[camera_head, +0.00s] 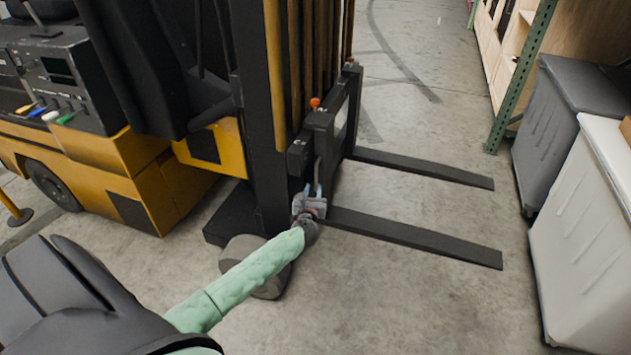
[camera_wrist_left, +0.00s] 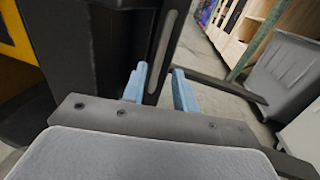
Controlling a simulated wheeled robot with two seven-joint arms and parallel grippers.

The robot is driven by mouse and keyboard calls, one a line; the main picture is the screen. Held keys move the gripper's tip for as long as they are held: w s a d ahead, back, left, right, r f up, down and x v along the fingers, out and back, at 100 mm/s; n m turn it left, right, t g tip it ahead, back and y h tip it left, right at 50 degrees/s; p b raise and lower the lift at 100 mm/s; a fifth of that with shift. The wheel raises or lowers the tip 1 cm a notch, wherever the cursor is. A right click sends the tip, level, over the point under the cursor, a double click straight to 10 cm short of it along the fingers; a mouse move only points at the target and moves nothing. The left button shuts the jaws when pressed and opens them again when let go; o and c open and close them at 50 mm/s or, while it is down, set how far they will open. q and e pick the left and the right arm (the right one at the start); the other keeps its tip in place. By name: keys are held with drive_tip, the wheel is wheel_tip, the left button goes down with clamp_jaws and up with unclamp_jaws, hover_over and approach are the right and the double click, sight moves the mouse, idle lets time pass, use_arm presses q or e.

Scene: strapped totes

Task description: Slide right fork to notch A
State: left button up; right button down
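The forklift's two black forks stick out to the right from its carriage in the head view: a near fork (camera_head: 420,238) and a far fork (camera_head: 430,167). My left gripper (camera_head: 313,190) is at the near fork's upright end, beside the carriage (camera_head: 322,132). In the left wrist view its two blue fingers (camera_wrist_left: 158,84) stand apart, with a dark upright part between and beyond them; I cannot tell whether they touch it. An orange knob (camera_head: 315,103) sits on top of the carriage. No notch letters can be read. My right gripper is not in view.
The forklift's yellow body (camera_head: 150,185) and mast (camera_head: 262,110) stand left of my gripper. Grey bins (camera_head: 590,215) and a green rack post (camera_head: 522,75) stand at the right. The concrete floor around the fork tips is clear.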

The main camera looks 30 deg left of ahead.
sight(316, 177)
use_arm(q)
drive_tip(key=shift+p+x, duration=0.3)
drive_tip(key=shift+x, duration=3.75)
clamp_jaws()
